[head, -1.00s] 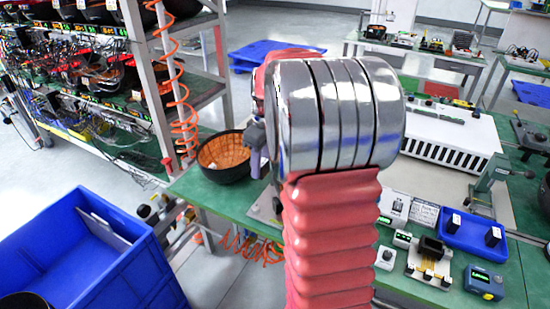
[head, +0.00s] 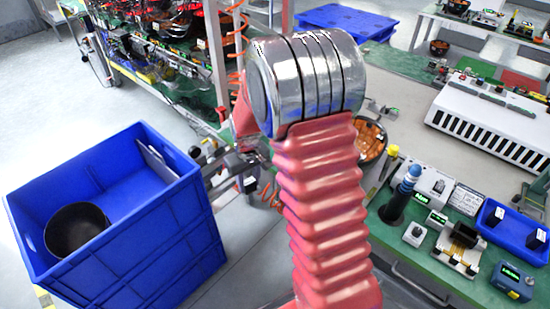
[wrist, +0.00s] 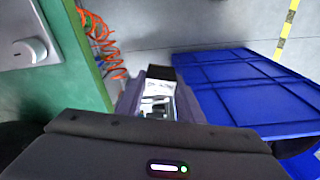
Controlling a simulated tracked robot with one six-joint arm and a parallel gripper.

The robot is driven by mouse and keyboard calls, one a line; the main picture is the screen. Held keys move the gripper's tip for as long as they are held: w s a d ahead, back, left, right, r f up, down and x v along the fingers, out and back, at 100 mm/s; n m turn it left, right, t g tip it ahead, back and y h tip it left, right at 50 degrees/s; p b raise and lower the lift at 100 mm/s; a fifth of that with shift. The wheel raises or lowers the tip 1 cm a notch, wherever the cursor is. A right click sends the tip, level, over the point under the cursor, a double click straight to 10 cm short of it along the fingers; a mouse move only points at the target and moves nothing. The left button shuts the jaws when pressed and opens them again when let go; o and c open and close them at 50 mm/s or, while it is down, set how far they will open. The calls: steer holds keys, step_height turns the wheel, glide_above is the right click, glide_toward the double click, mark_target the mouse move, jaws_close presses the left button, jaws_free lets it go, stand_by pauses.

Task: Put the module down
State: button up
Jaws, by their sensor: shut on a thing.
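My gripper (head: 212,162) shows in the head view as dark parts beside the red sleeve of my arm, near the right side of the blue crate. Its tip is small and partly hidden there. In the wrist view my gripper (wrist: 158,92) is shut on the module (wrist: 158,90), a small piece with a black end and a pale, shiny face. The module hangs above the floor, between the green table edge and the blue crate. I cannot make out the module in the head view.
The open blue crate (head: 190,215) holds a dark bowl (head: 75,230); the crate also shows in the wrist view (wrist: 255,90). An orange coiled hose (wrist: 103,42) hangs by the table edge.

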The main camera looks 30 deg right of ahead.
steer(key=s+a+f+m, duration=0.1)
steer(key=a+f, duration=0.5)
steer(key=a, duration=0.2)
steer(key=shift+s+a+f, duration=0.35)
steer(key=shift+a, duration=0.05)
